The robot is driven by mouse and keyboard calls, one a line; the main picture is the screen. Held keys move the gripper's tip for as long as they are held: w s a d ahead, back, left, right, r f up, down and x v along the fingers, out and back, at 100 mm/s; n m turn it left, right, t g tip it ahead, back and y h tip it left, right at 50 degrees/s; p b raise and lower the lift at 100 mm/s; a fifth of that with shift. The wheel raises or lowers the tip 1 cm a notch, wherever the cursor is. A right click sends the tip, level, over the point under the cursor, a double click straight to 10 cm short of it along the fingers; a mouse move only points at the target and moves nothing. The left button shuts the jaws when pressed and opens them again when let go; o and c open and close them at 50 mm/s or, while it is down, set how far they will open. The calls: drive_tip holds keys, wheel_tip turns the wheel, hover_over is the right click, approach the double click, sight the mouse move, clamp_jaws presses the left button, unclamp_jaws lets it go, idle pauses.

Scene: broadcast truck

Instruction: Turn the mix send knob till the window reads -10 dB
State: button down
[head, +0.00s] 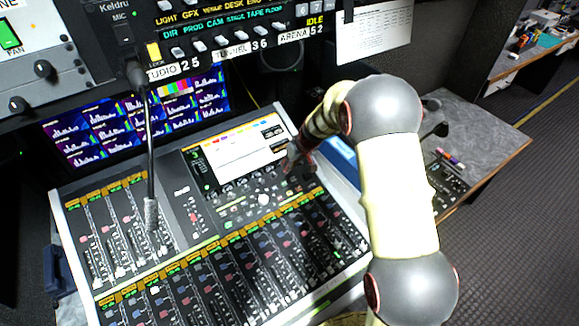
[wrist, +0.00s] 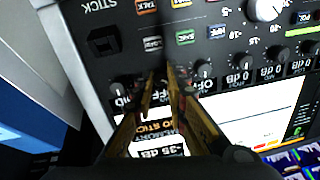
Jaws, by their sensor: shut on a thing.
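My gripper (head: 296,162) is at the upper right of the mixing console, just below its bright screen. In the wrist view, the fingers of my gripper (wrist: 166,80) reach down to the panel in a row of small black knobs. They are shut on a knob there, which the fingers mostly hide; its label is not readable. Behind the fingers, a readout window (wrist: 158,152) on the screen, upside down in this view, appears to read -35 dB.
Other black knobs (wrist: 205,70) stand close beside the fingers. Coloured buttons (wrist: 185,37) and a large white knob (wrist: 265,9) are nearby. A gooseneck microphone (head: 150,213) hangs over the console's left part. Fader rows (head: 235,272) fill its front.

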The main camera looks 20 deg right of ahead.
drive_tip(key=m, duration=0.6)
drive_tip(key=shift+b, duration=0.3)
drive_tip(key=m+p, duration=0.1)
drive_tip(key=m, duration=0.3)
drive_tip(key=shift+s+m+t, duration=0.1)
drive_tip(key=shift+m+t, duration=0.2)
drive_tip(key=shift+m, duration=0.1)
drive_tip(key=c, duration=1.8)
unclamp_jaws()
drive_tip(key=shift+o, duration=0.2)
drive_tip(key=v, duration=1.2)
